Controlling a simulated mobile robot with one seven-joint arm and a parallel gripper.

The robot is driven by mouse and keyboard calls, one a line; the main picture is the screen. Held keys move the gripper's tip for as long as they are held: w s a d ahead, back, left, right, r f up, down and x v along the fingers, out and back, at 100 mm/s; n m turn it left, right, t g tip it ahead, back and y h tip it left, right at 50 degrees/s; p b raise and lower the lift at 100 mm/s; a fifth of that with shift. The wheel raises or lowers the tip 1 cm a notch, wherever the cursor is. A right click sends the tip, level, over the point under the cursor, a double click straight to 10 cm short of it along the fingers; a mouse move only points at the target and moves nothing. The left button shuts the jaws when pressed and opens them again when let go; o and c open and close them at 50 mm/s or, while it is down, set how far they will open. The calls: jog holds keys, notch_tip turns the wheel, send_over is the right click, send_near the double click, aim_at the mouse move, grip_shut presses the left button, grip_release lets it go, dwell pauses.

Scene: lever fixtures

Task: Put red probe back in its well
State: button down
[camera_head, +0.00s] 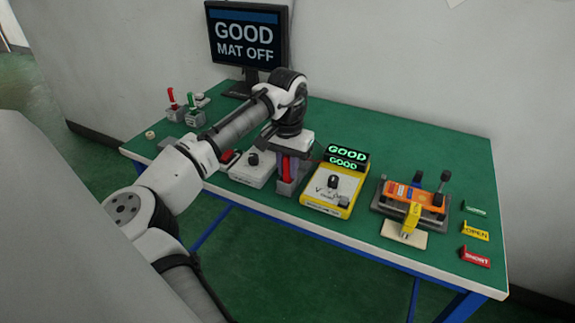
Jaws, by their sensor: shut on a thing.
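My gripper (289,166) points down over the near middle of the table and is shut on the red probe (286,168), which stands about upright. Below it is a small grey holder (286,188), just left of the yellow meter. The probe's lower end is at or in the holder. I cannot tell how deep it sits, as the gripper hides part of it.
A yellow meter (322,203) stands right of my gripper, its display reading GOOD. A white box (253,168) is close on the left. An orange device on a lever fixture (417,197) and labelled blocks (475,230) are further right. A monitor (247,40) stands behind.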

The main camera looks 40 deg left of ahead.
jog(key=c, duration=1.3)
grip_release()
